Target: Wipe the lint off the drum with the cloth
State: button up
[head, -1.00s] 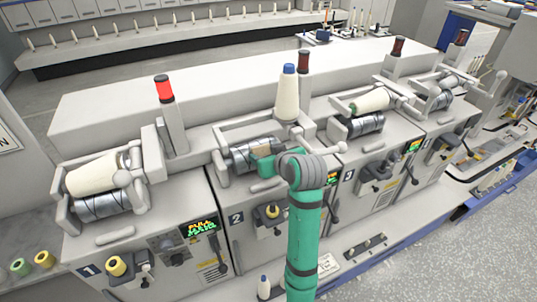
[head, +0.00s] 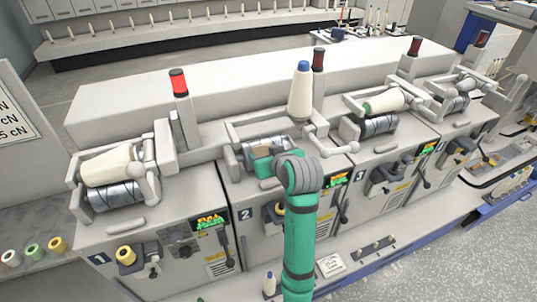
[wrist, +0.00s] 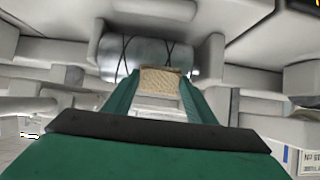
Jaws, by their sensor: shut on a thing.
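The drum (head: 251,145) of unit 2 is a grey metal cylinder with dark grooves, set in its cradle. In the wrist view the drum (wrist: 135,53) lies straight ahead with dark crossing lines on it. My green gripper (head: 264,163) is at the front of this drum. In the wrist view my gripper (wrist: 155,85) is shut on a tan woven cloth (wrist: 160,80), held between the fingertips. The cloth's far edge overlaps the drum's lower front; I cannot tell if it touches. I cannot make out lint for certain.
A white cone with a blue top (head: 300,95) stands behind unit 2. Unit 1 has a cream package (head: 107,166) on its drum and a lit red lamp (head: 179,83). A cradle arm with a round knob (head: 353,147) sticks out right of my gripper.

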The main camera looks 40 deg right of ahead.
jog(key=shift+w+a, duration=0.1)
jog(key=shift+a, duration=0.35)
jog(key=shift+s+d, duration=0.2)
jog(key=shift+d, duration=0.75)
jog(key=shift+d, duration=0.1)
jog(key=shift+s+d, duration=0.25)
jog(key=shift+d, duration=0.55)
jog(key=shift+d, duration=0.1)
jog(key=shift+w+a, duration=0.25)
jog(key=shift+a, duration=0.9)
jog(key=shift+a, duration=0.1)
